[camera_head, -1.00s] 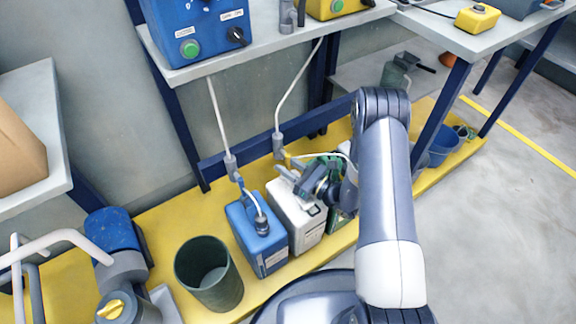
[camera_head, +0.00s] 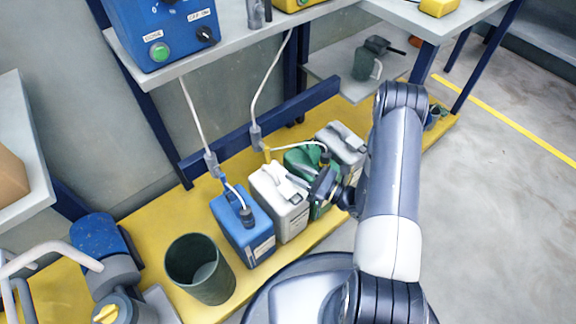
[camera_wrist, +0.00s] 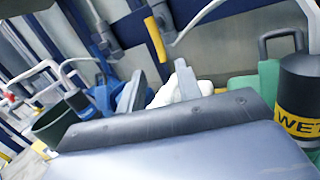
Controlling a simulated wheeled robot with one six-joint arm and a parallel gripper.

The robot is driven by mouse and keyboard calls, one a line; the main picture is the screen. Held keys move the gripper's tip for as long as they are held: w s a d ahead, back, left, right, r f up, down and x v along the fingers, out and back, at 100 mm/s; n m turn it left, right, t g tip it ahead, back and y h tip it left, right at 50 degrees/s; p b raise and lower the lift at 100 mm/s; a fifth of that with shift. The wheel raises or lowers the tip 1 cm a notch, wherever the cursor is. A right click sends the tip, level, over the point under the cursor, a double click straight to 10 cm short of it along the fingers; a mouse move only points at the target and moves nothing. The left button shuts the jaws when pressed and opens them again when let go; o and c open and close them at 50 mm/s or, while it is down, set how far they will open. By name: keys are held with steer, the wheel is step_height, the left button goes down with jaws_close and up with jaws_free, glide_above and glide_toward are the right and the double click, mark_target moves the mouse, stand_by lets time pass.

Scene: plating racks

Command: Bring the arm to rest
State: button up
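My arm reaches up in the right half of the head view and bends back toward the jugs. My gripper (camera_head: 300,182) hangs beside the white jug (camera_head: 279,203) and in front of the green jug (camera_head: 303,158); I cannot tell whether it touches either one. In the wrist view my gripper (camera_wrist: 160,74) has its two grey fingers apart, with nothing visibly held. A white shape shows behind the fingers.
A blue jug (camera_head: 243,228), a grey jug (camera_head: 341,146) and a dark green bin (camera_head: 201,268) stand on the yellow platform (camera_head: 140,225). Thin tubes hang from the shelf (camera_head: 225,45). A black bottle (camera_wrist: 300,95) is close at right in the wrist view. Floor at right is clear.

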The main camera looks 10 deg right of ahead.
mark_target(269, 157)
steer(key=shift+s+d, duration=0.1)
steer(key=shift+d, duration=0.1)
steer(key=shift+a, duration=0.15)
steer(key=b+x, duration=0.2)
steer(key=x, duration=0.9)
steer(key=shift+d+r+n, duration=0.15)
steer(key=shift+d+n, duration=0.3)
steer(key=shift+n, duration=0.15)
steer(key=shift+n+h, duration=0.3)
